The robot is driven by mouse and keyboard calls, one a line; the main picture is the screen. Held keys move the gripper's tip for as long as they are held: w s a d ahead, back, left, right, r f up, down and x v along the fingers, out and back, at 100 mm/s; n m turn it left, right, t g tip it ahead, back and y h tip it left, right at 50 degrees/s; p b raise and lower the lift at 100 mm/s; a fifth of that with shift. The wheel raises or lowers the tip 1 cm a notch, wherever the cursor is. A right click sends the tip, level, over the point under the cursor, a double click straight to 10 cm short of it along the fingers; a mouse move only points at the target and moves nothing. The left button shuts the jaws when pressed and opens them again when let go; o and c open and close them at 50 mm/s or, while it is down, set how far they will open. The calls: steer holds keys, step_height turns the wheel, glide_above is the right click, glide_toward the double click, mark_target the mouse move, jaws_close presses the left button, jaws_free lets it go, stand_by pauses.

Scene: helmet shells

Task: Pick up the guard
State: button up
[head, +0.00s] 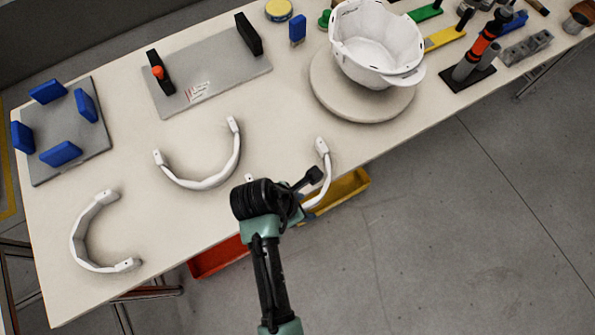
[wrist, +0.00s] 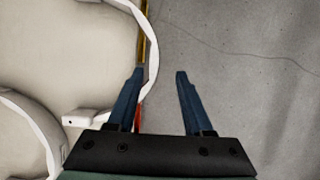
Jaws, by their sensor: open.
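Three white C-shaped guards lie on the table: one at the front left (head: 80,240), one in the middle (head: 215,178), and one at the right near the table edge (head: 325,170). My gripper (head: 313,180) is over the right guard and hides much of its curve. In the wrist view, my gripper (wrist: 159,75) is open and empty. The white band of the right guard (wrist: 153,62) curves past the left fingertip, partly in the gap between the fingers. I cannot tell the height between them. Another guard (wrist: 40,125) shows at the lower left.
A white helmet shell (head: 375,45) sits on a round stand (head: 335,92) at the back. A grey plate (head: 210,75) and a blue-block fixture (head: 65,135) stand left. A red bin (head: 215,258) and a yellow bin (head: 345,188) are below the table edge.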

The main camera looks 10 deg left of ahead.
mark_target(310, 204)
steer(key=shift+w+x, duration=0.2)
steer(key=shift+x, duration=1.25)
steer(key=shift+w+x, duration=0.2)
steer(key=shift+x, duration=1.3)
steer(key=shift+a, duration=0.15)
jaws_close()
